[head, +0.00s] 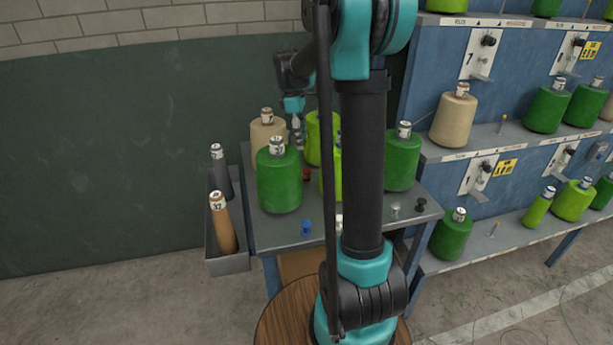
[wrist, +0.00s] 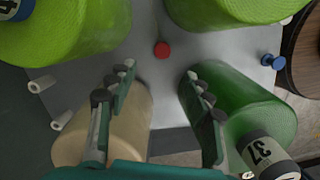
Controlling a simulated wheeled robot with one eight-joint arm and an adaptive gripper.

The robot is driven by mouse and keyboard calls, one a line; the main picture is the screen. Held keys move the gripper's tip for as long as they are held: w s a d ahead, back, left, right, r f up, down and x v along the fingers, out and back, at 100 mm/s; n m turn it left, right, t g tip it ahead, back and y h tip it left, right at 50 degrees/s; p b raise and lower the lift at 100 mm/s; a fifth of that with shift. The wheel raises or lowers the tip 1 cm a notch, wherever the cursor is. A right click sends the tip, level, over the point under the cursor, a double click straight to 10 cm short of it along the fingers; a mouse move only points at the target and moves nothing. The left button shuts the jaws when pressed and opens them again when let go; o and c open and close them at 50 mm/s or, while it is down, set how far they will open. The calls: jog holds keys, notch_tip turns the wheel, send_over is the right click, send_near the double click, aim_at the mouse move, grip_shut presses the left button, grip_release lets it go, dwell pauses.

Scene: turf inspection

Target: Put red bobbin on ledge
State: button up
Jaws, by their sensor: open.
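The red bobbin (wrist: 161,49) is small and stands on the grey table top, between large cones of yarn. In the head view it shows dark red (head: 306,174), just right of the front dark green cone. My gripper (wrist: 158,78) is open and empty, its two fingers spread, pointing down among the cones. In the wrist view the bobbin lies beyond the fingertips, near the middle between them, and apart from both. In the head view my gripper (head: 296,124) is partly hidden behind the cones. Which surface is the ledge I cannot tell for certain.
A tan cone (wrist: 105,135) and a dark green cone (wrist: 255,115) stand close beside my fingers. Lime cones (wrist: 65,35) stand beyond. A blue bobbin (head: 306,228) stands at the table's front. A blue shelf unit (head: 430,95) with yarn stands right; a grey side bin (head: 228,264) hangs left.

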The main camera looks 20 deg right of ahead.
send_over(306, 171)
jog(key=w, duration=0.1)
notch_tip(306, 171, down, 7)
jog(key=shift+a+r, duration=0.15)
jog(key=shift+r, duration=0.05)
jog(key=shift+s+f, duration=0.15)
jog(key=shift+f, duration=1.25)
jog(key=shift+s+f, duration=0.15)
jog(key=shift+f, duration=1.25)
jog(key=c, duration=1.1)
jog(key=shift+r, duration=0.1)
jog(key=shift+c, duration=0.2)
